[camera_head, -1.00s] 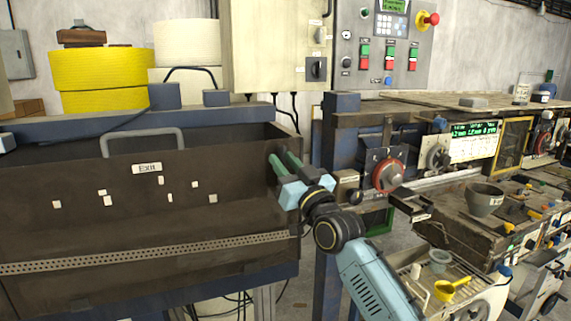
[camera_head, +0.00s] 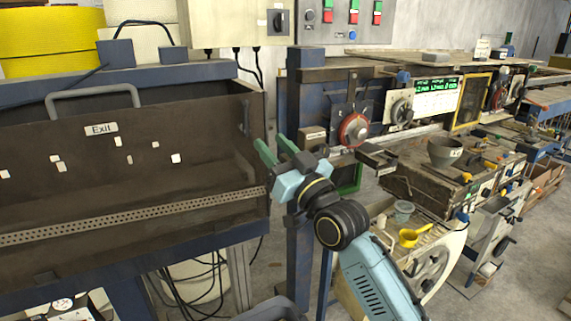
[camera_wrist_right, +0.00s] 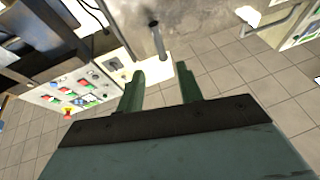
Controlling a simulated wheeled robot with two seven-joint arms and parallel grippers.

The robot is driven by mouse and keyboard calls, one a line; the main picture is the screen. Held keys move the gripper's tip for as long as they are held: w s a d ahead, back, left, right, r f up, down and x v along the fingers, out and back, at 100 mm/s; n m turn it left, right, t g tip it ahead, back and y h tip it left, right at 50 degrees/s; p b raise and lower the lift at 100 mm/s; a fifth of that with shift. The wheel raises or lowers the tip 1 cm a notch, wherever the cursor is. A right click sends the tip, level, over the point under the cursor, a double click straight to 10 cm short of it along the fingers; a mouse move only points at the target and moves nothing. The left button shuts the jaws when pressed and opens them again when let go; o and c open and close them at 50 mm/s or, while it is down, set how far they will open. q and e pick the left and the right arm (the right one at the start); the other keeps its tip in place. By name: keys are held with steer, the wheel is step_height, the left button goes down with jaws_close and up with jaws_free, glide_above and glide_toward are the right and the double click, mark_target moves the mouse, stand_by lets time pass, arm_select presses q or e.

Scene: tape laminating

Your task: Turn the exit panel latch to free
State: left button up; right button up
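The brown exit panel (camera_head: 60,160) carries a white "Exit" label (camera_head: 101,129) and a grey bar handle, at the left of the head view. A small dark fitting (camera_head: 245,115) near its right end looks like the latch; its setting is too small to tell. In the wrist view a dark rod-like piece (camera_wrist_right: 158,38) on a pale, streaked surface, probably the latch, stands just beyond my fingertips, apart from them. My right gripper (camera_head: 269,142) is at the panel's right end; its green fingers are spread and empty in the wrist view (camera_wrist_right: 160,78). My left gripper is not in view.
A blue frame post (camera_head: 300,180) stands right behind my right gripper. A red-rimmed dial (camera_head: 354,130), a workbench with a grey pot (camera_head: 445,152) and a yellow scoop (camera_head: 414,236) lie to the right. Cables hang below the panel.

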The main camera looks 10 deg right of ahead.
steer(key=v, duration=0.3)
steer(key=shift+s+d+f, duration=0.1)
steer(key=shift+s+d, duration=0.05)
steer(key=shift+s, duration=0.2)
steer(key=shift+f, duration=0.1)
